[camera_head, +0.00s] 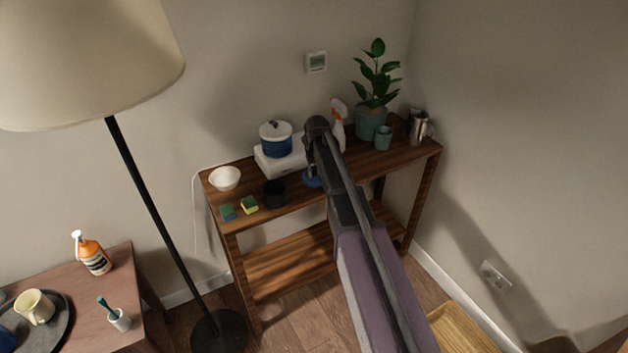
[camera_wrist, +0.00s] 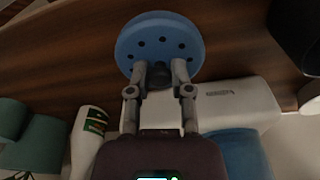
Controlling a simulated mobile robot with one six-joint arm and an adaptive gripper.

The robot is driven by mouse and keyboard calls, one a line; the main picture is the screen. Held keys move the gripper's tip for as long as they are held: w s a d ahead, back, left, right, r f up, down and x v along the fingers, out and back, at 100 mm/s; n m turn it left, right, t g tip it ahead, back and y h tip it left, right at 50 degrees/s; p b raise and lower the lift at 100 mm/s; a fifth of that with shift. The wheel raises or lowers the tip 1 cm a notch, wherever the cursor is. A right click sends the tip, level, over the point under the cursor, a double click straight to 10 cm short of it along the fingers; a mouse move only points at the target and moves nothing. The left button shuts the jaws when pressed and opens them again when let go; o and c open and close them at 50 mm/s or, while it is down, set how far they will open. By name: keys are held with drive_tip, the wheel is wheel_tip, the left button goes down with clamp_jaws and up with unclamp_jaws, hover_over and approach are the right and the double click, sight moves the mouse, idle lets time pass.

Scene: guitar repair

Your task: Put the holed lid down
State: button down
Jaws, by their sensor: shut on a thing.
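The holed lid (camera_wrist: 160,38) is a round blue disc with a ring of dark holes. In the wrist view it lies at the top centre, over the brown wooden top. My gripper (camera_wrist: 160,72) is shut on it, with the fingers around a dark part near the lid's lower edge in that view. In the head view only a blue sliver of the lid (camera_head: 311,182) shows beside my arm, and my arm hides the fingers. The lid is close to the wooden top; I cannot tell whether it touches.

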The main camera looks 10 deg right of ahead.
sight(315, 173)
drive_tip(key=shift+f+b, duration=1.25)
drive_tip(key=shift+f, duration=0.35)
drive_tip(key=shift+f, duration=0.15)
drive_tip(key=c, duration=0.5)
unclamp_jaws()
drive_tip(key=shift+c, duration=0.2)
drive_tip(key=shift+r, duration=0.2)
wheel_tip(315, 173, up, 12)
drive_tip(key=s+p, duration=0.1)
drive_tip(key=p, duration=1.1)
drive_tip(key=shift+s, duration=0.25)
drive_tip(key=shift+s+d, duration=0.1)
drive_tip(key=shift+s, duration=0.05)
drive_tip(key=s+m+g, duration=0.1)
drive_tip(key=s, duration=2.6)
drive_tip(key=shift+a, duration=0.2)
drive_tip(key=shift+s+f, duration=0.1)
